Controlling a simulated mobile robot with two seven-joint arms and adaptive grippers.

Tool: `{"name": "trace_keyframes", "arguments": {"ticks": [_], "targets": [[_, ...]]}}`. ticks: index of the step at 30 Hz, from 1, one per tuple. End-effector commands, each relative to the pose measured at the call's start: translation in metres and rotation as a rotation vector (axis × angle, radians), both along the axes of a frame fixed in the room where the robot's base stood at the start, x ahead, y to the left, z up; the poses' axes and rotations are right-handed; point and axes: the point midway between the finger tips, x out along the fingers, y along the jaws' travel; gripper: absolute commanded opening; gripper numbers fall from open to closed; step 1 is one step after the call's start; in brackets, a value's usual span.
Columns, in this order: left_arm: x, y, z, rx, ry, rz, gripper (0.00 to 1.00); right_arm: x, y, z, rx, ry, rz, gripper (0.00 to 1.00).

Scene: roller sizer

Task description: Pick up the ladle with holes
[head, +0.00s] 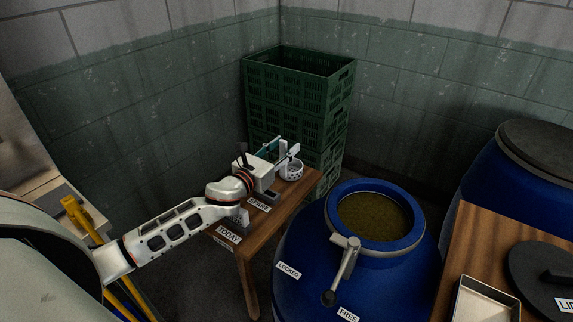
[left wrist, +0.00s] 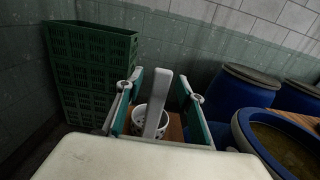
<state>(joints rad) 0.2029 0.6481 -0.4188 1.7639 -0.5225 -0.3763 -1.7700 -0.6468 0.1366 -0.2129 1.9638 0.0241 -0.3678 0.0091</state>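The ladle with holes stands on the small wooden table; its white bowl with dark holes (head: 292,172) also shows in the left wrist view (left wrist: 138,122). Its pale flat handle (left wrist: 153,102) rises upright from the bowl. My left gripper (head: 279,151) is over the table at the ladle. In the left wrist view, its teal-padded fingers (left wrist: 162,98) are spread, with the handle between them and gaps on both sides. The gripper body hides part of the bowl and table. My right gripper is not in view.
Stacked green crates (head: 299,82) stand behind the wooden table (head: 291,205). A blue barrel (head: 310,262) of murky liquid, with a lever (head: 345,268) labelled LOCKED and FREE, stands to the right. Another table (head: 484,250) holds a dark lid (head: 540,268) and a tray (head: 487,303).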

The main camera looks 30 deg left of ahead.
Motion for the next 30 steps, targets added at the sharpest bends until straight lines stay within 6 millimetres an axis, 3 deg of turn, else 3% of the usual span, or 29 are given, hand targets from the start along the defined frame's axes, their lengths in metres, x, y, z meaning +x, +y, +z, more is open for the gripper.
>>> {"name": "trace_keyframes", "arguments": {"ticks": [5, 9, 10, 23, 30], "targets": [[0.0, 0.0, 0.0, 0.0, 0.0, 0.0, 0.38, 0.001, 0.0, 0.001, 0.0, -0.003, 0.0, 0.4], [0.0, 0.0, 0.0, 0.0, 0.0, 0.0, 0.04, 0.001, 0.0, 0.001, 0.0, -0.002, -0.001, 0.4], [0.0, 0.0, 0.0, 0.0, 0.0, 0.0, 0.0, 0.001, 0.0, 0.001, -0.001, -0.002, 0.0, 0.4], [0.0, 0.0, 0.005, 0.0, -0.001, -0.001, 0.0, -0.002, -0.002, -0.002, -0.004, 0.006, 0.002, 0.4], [0.0, 0.0, 0.035, 0.002, -0.004, -0.002, 0.0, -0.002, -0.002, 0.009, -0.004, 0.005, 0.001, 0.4]]}}
